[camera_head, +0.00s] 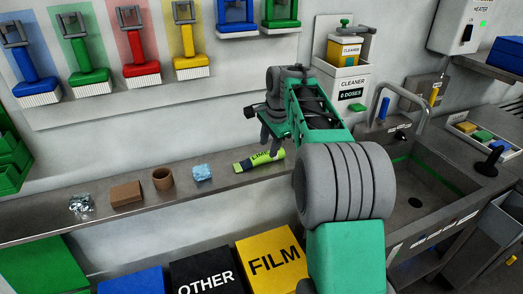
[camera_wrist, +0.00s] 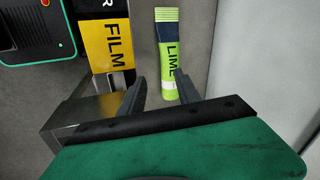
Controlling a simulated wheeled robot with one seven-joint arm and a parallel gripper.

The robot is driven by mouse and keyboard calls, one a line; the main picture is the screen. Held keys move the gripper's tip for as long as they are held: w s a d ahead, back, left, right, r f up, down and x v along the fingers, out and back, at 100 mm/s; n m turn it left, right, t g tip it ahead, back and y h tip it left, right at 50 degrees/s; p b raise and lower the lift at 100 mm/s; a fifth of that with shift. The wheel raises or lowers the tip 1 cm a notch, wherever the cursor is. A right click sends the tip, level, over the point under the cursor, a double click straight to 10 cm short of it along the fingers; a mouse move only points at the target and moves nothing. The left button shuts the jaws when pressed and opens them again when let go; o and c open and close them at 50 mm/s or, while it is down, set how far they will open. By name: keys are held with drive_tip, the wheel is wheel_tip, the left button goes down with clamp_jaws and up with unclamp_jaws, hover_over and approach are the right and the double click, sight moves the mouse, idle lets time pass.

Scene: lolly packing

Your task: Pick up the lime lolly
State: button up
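My gripper (camera_head: 270,142) is above the shelf at the lolly's right end. In the wrist view my gripper (camera_wrist: 161,80) is open, with nothing held between its fingers. I cannot tell the exact height gap to the lolly.
A blue crumpled item (camera_head: 202,172), a brown cup (camera_head: 163,179), a cardboard box (camera_head: 126,194) and a clear crumpled wrapper (camera_head: 81,205) stand left along the shelf. Below are bins marked FILM (camera_head: 272,258) and OTHER (camera_head: 207,276). A sink (camera_head: 415,203) is at right. Brushes hang behind.

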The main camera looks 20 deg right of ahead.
sight(259, 159)
drive_tip(key=w+d+f, duration=0.1)
drive_tip(key=f, duration=0.1)
drive_tip(key=w+d+f+m+p, duration=0.1)
drive_tip(key=w+f, duration=0.1)
drive_tip(key=w+d+f+m+p, duration=0.1)
drive_tip(key=f, duration=0.2)
drive_tip(key=shift+w+d+f, duration=0.1)
drive_tip(key=shift+w, duration=0.1)
clamp_jaws()
